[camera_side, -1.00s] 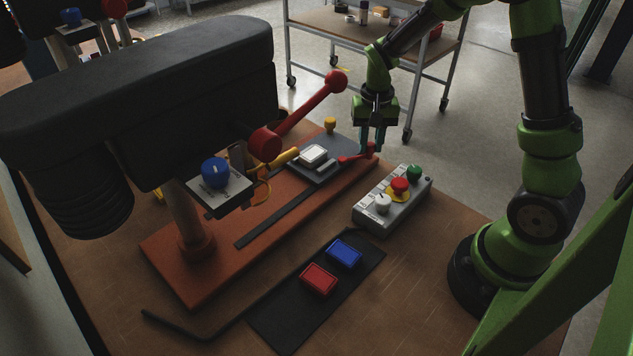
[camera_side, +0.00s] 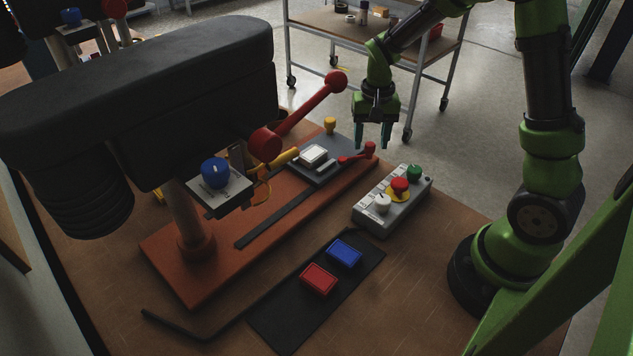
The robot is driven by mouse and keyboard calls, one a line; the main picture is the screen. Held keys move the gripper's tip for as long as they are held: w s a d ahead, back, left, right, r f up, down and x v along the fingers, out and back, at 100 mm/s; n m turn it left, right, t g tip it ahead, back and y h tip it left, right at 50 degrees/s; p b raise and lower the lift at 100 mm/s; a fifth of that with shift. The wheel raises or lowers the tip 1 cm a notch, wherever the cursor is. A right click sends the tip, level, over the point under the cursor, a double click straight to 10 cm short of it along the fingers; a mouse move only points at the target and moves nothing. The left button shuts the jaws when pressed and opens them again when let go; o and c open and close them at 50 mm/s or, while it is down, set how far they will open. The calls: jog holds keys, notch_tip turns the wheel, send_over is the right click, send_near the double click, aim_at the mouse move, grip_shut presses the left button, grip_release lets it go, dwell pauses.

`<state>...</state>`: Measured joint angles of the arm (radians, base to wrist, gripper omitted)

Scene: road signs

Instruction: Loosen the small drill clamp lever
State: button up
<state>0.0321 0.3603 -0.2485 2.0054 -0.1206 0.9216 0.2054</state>
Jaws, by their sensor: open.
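The small clamp lever (camera_side: 357,155) is red, with a rounded knob at its right end. It sits at the right side of the dark clamp block (camera_side: 333,164) on the drill's orange base. A white piece (camera_side: 313,155) rests in that clamp block. My gripper (camera_side: 372,144) is open and empty, with its fingertips just above and beside the lever's knob. I cannot tell whether a finger touches it; they look apart.
The drill (camera_side: 140,100) with its big red feed lever (camera_side: 312,107) stands left of my gripper. A grey button box (camera_side: 392,201) is in front of it. A dark mat (camera_side: 275,318) holds a red block (camera_side: 318,279) and a blue block (camera_side: 344,253). A cart (camera_side: 330,22) stands behind.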

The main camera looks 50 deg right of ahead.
aim_at(371, 144)
notch_tip(371, 144, up, 16)
dwell(0.3)
